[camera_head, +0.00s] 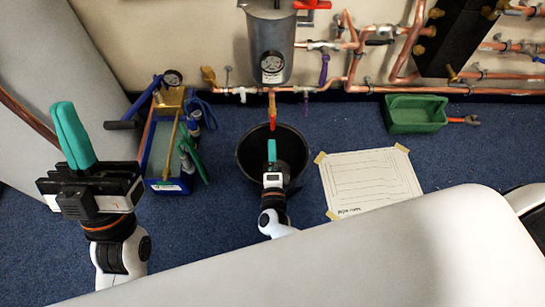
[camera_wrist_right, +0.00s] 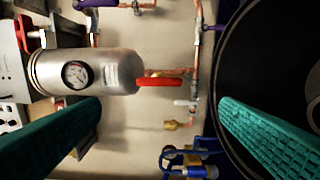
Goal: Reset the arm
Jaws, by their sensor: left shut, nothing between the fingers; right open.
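My left gripper (camera_head: 66,108) stands at the left of the head view, with its teal fingers shut together, empty and pointing up. My right gripper (camera_head: 272,145) is in front of the black bucket (camera_head: 243,150) in the head view; how high it is relative to the rim is unclear. In the right wrist view my right gripper (camera_wrist_right: 159,102) has its teal fingers wide apart with nothing between them. The bucket (camera_wrist_right: 262,60) fills the right side there, behind the right finger.
A grey metal tank (camera_head: 270,40) with a gauge and copper pipes (camera_head: 350,75) line the wall. A red-handled valve (camera_head: 272,108) hangs above the bucket. A blue toolbox (camera_head: 150,165), paper sheet (camera_head: 370,180) and green tray (camera_head: 415,113) lie on the floor.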

